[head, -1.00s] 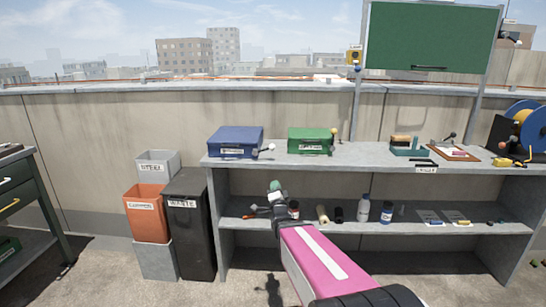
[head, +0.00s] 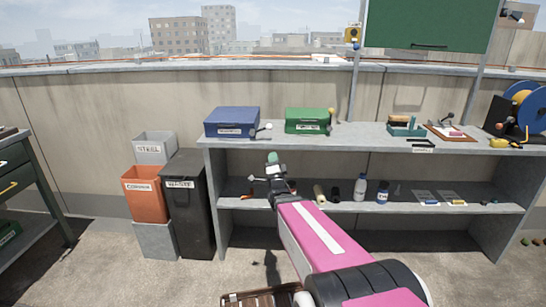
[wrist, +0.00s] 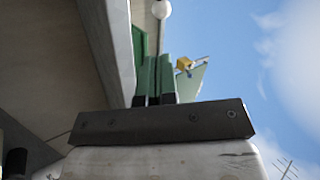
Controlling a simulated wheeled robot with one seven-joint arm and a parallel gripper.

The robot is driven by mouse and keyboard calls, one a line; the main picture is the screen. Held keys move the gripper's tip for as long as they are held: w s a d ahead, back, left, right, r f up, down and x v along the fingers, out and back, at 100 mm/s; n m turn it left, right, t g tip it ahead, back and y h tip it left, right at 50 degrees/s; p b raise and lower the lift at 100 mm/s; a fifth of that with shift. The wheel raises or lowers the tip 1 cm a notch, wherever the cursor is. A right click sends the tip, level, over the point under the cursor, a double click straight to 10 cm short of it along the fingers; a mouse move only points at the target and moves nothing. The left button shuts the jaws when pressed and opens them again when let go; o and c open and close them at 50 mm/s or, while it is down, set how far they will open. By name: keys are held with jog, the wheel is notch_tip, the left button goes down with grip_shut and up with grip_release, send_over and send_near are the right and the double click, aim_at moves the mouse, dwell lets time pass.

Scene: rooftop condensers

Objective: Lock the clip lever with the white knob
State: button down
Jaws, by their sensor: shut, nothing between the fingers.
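The white knob (head: 267,127) sits on the end of a short lever at the right front of the blue box (head: 231,121), on the worktop. A white knob on a thin stem also shows at the top of the wrist view (wrist: 162,9), beyond my fingertips. My gripper (head: 273,158) is below the knob in the head view, in front of the shelf unit, pointing up. Its green fingers (wrist: 154,75) are together with nothing held, and apart from the knob. Whether the lever is locked cannot be told.
The worktop's edge (wrist: 108,45) runs close on the left in the wrist view. A green box (head: 305,121) with an orange-knobbed lever stands to the right. Bottles (head: 360,187) stand on the lower shelf. Bins (head: 187,210) stand left; a brown case (head: 255,299) shows at bottom.

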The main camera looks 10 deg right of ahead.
jog(key=x, duration=1.1)
jog(key=shift+w+r, duration=0.25)
jog(key=shift+w, duration=0.05)
